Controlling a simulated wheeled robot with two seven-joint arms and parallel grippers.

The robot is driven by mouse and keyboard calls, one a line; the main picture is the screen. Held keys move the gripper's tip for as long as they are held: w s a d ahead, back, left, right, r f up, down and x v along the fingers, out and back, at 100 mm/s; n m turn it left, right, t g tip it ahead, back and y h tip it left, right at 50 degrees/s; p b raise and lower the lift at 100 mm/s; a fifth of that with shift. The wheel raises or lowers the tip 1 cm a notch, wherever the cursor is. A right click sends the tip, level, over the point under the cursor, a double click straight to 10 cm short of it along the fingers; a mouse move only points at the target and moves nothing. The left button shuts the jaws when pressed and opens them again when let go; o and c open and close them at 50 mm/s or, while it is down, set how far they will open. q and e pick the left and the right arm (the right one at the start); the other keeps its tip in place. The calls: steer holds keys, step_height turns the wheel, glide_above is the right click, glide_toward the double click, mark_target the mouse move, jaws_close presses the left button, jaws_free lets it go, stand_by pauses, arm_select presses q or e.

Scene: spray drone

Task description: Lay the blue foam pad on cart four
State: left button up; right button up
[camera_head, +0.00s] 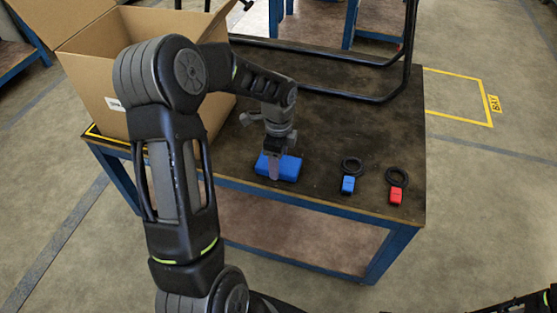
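The blue foam pad (291,168) lies on the dark top of a blue-framed table, near its front edge. My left gripper (274,163) points straight down at the pad's left part. One finger shows in front of the pad's near side. The other finger is hidden, so I cannot tell whether the gripper is closed on the pad. The pad looks flat on the table top. No cart marked as four can be made out. Part of my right arm shows at the bottom right corner, but its gripper is not in view.
An open cardboard box (95,68) stands on the table's left. A black tubular frame (345,96) rises at the back. A blue tag with a black ring (348,185) and a red one (396,195) lie right of the pad. Yellow floor lines (486,101) mark a bay.

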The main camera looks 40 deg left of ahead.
arm_select(q)
steer(key=shift+f, duration=0.15)
steer(key=o, duration=1.3)
step_height(320, 180, up, 12)
steer(key=shift+r+p, duration=0.25)
steer(key=shift+p, duration=0.35)
